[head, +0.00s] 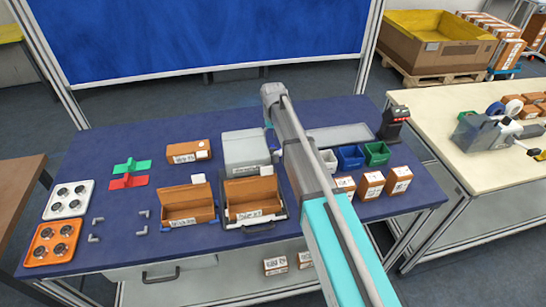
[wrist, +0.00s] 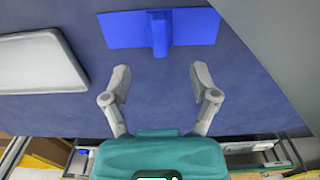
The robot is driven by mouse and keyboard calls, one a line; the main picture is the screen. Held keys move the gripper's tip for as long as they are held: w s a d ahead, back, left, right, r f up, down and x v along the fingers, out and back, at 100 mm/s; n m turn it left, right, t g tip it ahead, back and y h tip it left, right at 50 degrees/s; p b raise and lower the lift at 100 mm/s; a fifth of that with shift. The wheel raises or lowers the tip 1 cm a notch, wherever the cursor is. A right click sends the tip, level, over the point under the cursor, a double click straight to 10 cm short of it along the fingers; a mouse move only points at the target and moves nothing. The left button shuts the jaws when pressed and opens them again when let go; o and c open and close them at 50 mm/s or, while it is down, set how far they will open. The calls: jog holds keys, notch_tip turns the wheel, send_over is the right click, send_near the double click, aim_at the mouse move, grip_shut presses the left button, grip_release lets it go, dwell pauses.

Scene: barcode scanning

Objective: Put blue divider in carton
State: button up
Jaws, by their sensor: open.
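The blue divider (wrist: 160,32) lies flat at the top of the wrist view, a long plate with an upright fin crossing its middle. My gripper (wrist: 160,75) is open and empty. Its two fingertips are apart, just short of the divider, with the fin lined up between them. I cannot make out the divider or my gripper in the head view, where my arm covers part of the table. An open brown carton (head: 178,213) stands at the table's front. Another open carton (head: 262,189) sits in a dark-edged holder to its right.
Green (head: 130,166) and red (head: 129,182) dividers lie at left. A white tray (head: 56,212) and an orange tray (head: 37,252) hold round parts. Blue and green bins (head: 376,160) and small boxes (head: 370,192) stand right of my arm. A grey lidded box (head: 243,146) stands behind the cartons.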

aim_at(273, 147)
jog(key=shift+f+b, duration=0.3)
jog(key=shift+f, duration=0.25)
jog(key=shift+f+b, duration=2.6)
grip_shut()
